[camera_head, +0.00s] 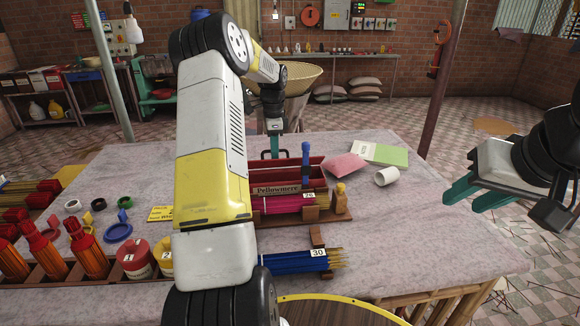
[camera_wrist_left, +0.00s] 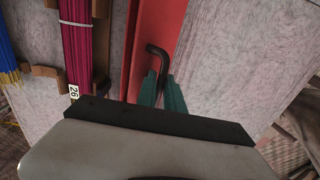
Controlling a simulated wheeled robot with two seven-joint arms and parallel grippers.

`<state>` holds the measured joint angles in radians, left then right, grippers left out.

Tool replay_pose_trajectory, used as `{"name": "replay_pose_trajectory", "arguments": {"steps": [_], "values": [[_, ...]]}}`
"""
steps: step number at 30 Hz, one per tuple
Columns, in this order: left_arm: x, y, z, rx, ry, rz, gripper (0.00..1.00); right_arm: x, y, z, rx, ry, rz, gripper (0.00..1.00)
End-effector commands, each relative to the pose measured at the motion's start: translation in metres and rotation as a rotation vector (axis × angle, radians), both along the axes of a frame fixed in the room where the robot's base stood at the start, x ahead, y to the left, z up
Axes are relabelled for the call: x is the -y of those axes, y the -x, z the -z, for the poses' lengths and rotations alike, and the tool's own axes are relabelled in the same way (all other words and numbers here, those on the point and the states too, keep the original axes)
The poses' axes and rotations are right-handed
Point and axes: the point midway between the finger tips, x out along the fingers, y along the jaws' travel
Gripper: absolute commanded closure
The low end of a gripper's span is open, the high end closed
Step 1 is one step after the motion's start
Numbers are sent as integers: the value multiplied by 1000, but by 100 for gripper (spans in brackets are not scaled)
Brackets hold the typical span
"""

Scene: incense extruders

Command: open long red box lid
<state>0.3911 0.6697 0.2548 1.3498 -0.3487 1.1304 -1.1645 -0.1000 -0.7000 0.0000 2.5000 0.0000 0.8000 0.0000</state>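The long red box (camera_head: 312,173) stands mid-table, with a sign reading "Pellowmere" on its front; my left arm hides its left part. Its black bar handle (camera_head: 264,154) is on top. In the left wrist view, the red lid (camera_wrist_left: 150,22) fills the top middle, and the bent handle (camera_wrist_left: 157,52) runs down between the teal fingers. My left gripper (camera_head: 275,146) points down at the handle; its fingers (camera_wrist_left: 162,92) look closed around it. I cannot see any gap under the lid. My right gripper (camera_head: 475,193) is open and empty, off the table's right edge.
A magenta bundle (camera_head: 285,203) lies in front of the box and a blue bundle (camera_head: 296,260) nearer. A blue upright tool (camera_head: 306,160) stands at the box. A pink packet (camera_head: 345,165), green-white box (camera_head: 385,154) and white cup (camera_head: 386,176) lie right. The table's right front is clear.

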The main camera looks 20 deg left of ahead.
Motion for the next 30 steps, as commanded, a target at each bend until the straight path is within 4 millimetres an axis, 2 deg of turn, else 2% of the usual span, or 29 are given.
{"name": "replay_pose_trajectory", "arguments": {"steps": [30], "values": [[-7,-15,-2,0,0,-1,89,0,0,0,0,0,0,64]]}}
